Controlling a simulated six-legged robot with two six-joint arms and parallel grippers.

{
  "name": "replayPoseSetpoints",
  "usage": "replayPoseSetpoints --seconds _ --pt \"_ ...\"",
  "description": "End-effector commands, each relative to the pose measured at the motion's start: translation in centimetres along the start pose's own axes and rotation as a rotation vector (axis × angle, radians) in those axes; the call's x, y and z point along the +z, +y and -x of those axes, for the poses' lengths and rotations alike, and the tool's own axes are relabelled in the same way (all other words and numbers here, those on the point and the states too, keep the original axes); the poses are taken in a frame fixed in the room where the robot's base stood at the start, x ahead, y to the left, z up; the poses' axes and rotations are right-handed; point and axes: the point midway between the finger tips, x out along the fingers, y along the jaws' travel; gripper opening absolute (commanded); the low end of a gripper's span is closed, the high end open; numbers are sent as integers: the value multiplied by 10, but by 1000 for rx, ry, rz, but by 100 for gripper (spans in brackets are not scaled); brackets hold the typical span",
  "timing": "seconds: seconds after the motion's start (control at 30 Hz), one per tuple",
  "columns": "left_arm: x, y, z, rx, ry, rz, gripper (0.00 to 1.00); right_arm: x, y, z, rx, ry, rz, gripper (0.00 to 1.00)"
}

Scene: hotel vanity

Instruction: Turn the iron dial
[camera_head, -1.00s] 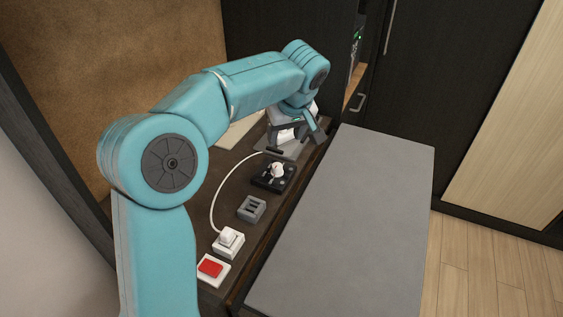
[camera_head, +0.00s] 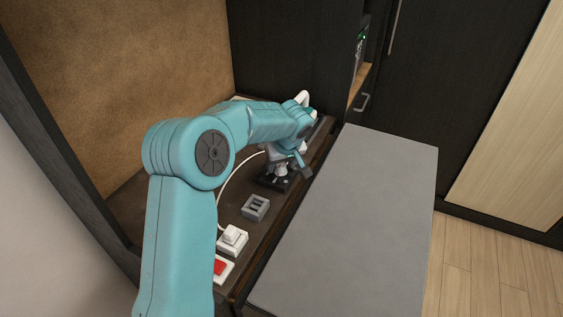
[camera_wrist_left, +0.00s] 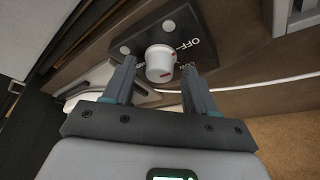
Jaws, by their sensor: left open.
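In the head view the dial (camera_head: 281,170) is partly hidden by my left gripper (camera_head: 288,160), just above the panel (camera_head: 269,183). In the left wrist view my left gripper (camera_wrist_left: 158,80) is open, its two fingers pointing toward the dial on either side. The knob shows in the gap between the fingertips. I cannot tell whether they touch it. My right gripper is not in view.
Near the dial are a grey switch block (camera_head: 255,208), a white plug (camera_head: 233,239) with a cord, and a red switch (camera_head: 222,268). A bare grey surface (camera_head: 350,220) lies to the right.

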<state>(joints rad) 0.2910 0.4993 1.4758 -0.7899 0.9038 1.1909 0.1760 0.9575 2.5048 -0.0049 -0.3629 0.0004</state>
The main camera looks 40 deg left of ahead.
Motion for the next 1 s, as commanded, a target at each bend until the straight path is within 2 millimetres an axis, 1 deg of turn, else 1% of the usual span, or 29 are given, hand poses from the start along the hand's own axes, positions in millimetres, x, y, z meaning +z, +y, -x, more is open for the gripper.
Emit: replayPoseSetpoints --seconds 0.1,0.13,0.17,0.2,0.27,0.3,0.53,0.67,0.87,1.0 --pt "0 0 0 0 0 0 57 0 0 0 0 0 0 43" --pt "0 0 0 0 0 0 50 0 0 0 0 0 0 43" --pt "0 0 0 0 0 0 40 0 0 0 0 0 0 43" --pt "0 0 0 0 0 0 27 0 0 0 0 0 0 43" --pt "0 0 0 0 0 0 8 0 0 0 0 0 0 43" --pt "0 0 0 0 0 0 2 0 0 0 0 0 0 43" --pt "0 0 0 5 1 -12 2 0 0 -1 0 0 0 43" --pt "0 -1 0 21 1 -47 2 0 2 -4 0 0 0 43" --pt "0 -2 0 70 2 -162 2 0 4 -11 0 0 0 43" --pt "-1 -3 0 116 2 -275 2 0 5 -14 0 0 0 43"
